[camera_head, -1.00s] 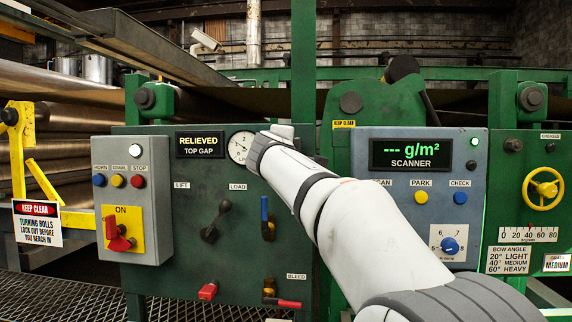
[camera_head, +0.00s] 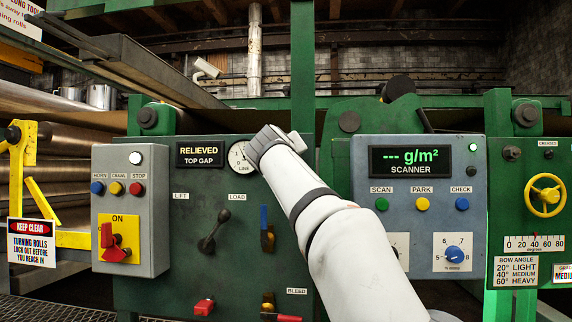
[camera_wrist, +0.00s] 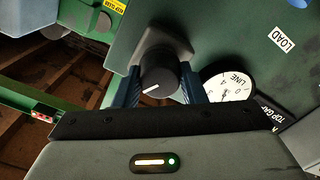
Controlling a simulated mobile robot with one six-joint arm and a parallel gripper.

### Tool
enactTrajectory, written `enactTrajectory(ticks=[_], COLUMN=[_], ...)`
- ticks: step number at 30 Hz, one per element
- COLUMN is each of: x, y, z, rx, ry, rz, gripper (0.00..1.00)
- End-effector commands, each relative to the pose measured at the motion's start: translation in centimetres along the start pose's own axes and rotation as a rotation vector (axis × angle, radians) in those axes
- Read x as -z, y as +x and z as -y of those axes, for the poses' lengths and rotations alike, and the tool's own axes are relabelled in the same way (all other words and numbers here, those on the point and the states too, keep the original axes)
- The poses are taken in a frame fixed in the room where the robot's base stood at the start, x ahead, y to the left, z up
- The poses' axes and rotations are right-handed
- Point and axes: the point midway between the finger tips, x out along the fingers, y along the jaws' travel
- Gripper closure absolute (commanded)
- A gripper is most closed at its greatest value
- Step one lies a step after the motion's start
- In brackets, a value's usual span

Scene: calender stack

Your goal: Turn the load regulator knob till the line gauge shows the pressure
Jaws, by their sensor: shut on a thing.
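The load regulator knob (camera_wrist: 158,80) is black and round with a white pointer line. In the wrist view it sits between the two fingers of my gripper (camera_wrist: 160,91), which is shut on it. In the head view my gripper (camera_head: 284,139) is at the top right of the dark green panel and hides the knob. The line gauge (camera_head: 238,157) is a white dial just left of my gripper, its right edge covered. It also shows in the wrist view (camera_wrist: 229,86), partly behind a finger; its reading is too small to tell surely.
A RELIEVED / TOP GAP display (camera_head: 200,154) is left of the gauge. Below are a black lever (camera_head: 213,232), a blue-handled valve (camera_head: 266,230) and a red handle (camera_head: 204,306). The grey scanner box (camera_head: 420,205) stands right of my arm.

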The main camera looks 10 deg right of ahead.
Motion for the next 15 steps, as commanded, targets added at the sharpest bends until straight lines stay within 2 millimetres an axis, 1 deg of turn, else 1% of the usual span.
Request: enactTrajectory(ticks=[1,6,15], x=[-0.31,-0.27,-0.24], y=[0.11,0.12,0.12], z=[0.21,0.16,0.16], rx=[0.001,0.000,0.001], ry=[0.021,0.076,0.107], rz=[0.004,0.005,0.007], gripper=[0.86,0.86,0.86])
